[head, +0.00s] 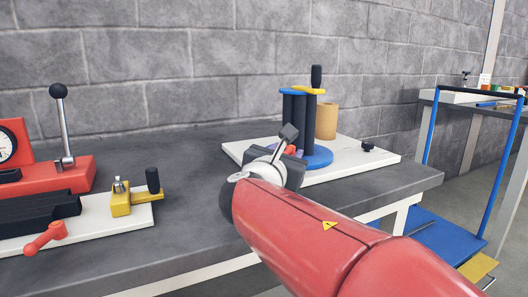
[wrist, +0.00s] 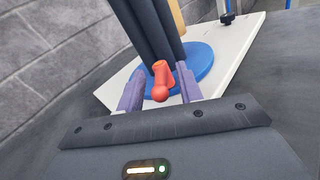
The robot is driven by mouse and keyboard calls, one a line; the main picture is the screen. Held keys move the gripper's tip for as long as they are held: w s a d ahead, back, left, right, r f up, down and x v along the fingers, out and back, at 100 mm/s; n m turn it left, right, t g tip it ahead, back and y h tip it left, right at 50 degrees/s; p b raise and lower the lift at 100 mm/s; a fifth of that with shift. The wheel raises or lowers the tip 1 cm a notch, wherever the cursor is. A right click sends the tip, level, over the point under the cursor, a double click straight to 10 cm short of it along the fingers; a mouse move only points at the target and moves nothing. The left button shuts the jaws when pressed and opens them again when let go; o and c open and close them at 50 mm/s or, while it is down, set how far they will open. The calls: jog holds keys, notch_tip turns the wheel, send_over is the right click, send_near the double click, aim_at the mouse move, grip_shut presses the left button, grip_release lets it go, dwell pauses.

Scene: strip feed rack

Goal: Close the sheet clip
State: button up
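A small orange-red lever with a rounded knob (wrist: 161,84), likely part of the sheet clip, stands at the foot of several dark upright rollers (wrist: 148,30) on a round blue base (wrist: 201,62). My gripper (wrist: 158,79) has its two purple fingers spread, one on each side of the lever. The right finger is very close to it; contact is not clear. In the head view, a bit of the orange-red lever (head: 291,149) shows beside my gripper (head: 285,154), and my arm hides much of that area.
The rack's white board (head: 355,165) holds a tan cylinder (head: 326,121) and a black knob (head: 368,146). At left are a red press with a lever (head: 75,172) and a yellow block with a black handle (head: 121,200). A blue-framed cart (head: 430,130) stands right.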

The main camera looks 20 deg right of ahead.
jog(key=shift+w+d, duration=0.5)
grip_shut()
